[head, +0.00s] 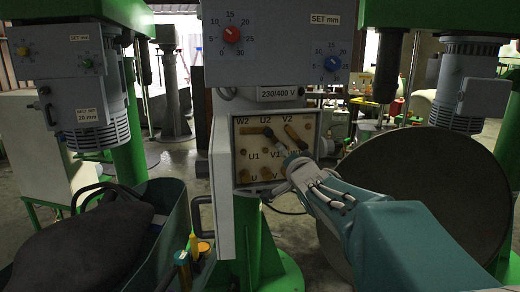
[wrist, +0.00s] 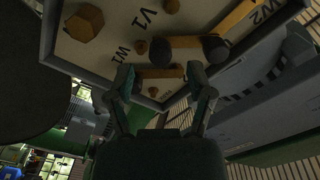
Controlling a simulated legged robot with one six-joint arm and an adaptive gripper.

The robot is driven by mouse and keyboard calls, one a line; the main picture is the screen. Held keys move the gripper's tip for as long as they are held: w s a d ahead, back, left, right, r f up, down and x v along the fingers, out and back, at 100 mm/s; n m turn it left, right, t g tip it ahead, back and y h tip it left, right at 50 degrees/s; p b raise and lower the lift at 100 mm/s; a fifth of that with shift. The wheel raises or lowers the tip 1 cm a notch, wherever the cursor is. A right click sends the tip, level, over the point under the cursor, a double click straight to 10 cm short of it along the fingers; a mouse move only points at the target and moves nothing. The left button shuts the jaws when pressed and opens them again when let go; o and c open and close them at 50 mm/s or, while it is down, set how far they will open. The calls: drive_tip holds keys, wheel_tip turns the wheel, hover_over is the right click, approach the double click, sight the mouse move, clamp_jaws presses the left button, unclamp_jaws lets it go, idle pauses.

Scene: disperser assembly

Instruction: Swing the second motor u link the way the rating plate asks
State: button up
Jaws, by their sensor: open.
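The open motor terminal box (head: 236,170) carries brass links under the labels W2, U2 and V2. One link (head: 250,130) runs flat from W2 to U2. Another link (head: 297,138) lies tilted under V2. The rating plate (head: 283,93) reads 230/400 V. My gripper (head: 288,155) is at the right side of the box and hides part of the terminals. In the wrist view my gripper (wrist: 160,78) is open, its fingers either side of a brass link (wrist: 160,73); contact cannot be told. A dark-ended link (wrist: 180,48) lies beyond the fingertips.
Red (head: 232,35) and blue (head: 332,63) dials sit above the box. A large round disc or vessel (head: 430,185) stands to the right. A green bin with a dark bag (head: 80,240) stands at left. The box door (head: 222,190) hangs open at left.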

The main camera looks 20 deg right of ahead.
sight(275, 140)
drive_tip(key=shift+w+d, duration=0.25)
drive_tip(key=shift+w, duration=0.95)
drive_tip(key=shift+w+d, duration=0.2)
drive_tip(key=shift+w, duration=0.95)
drive_tip(key=shift+c, duration=0.3)
drive_tip(key=shift+s, duration=0.1)
clamp_jaws()
